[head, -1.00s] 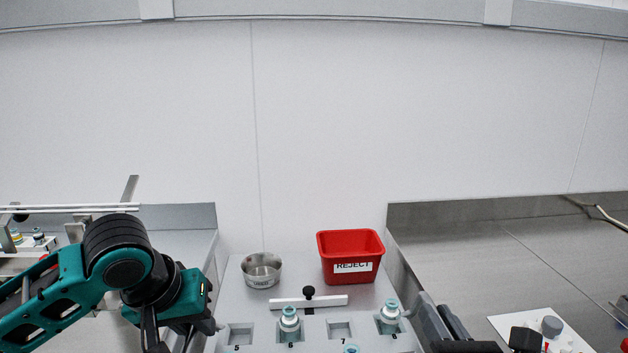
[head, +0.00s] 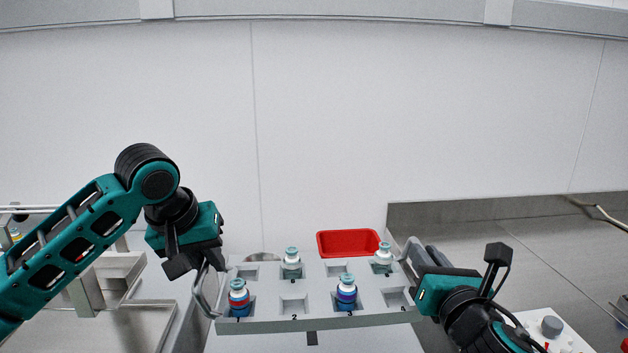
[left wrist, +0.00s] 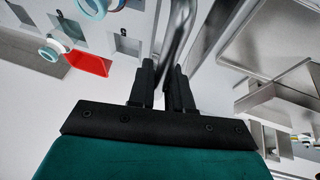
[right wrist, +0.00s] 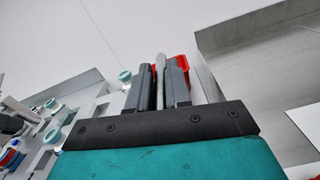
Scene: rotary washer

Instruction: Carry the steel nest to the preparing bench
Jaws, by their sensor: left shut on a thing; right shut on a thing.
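The steel nest (head: 318,325) is a grey tray with numbered square pockets and a bent handle at each end. It is held up in front of me, hiding part of the bench behind it. Vials stand in pockets 1 (head: 238,298) and 3 (head: 346,293), and two more (head: 292,263) (head: 384,259) stand in the back row. My left gripper (head: 203,264) is shut on the left handle, seen between its fingers in the left wrist view (left wrist: 178,45). My right gripper (head: 418,262) is shut on the right handle, which shows in the right wrist view (right wrist: 160,75).
A red bin (head: 348,242) and a mostly hidden steel bowl (head: 262,257) stand behind the nest. A steel sink-like surface (head: 470,235) with a white panel and grey knob (head: 551,326) lies at right. A metal rack (head: 110,285) stands at left.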

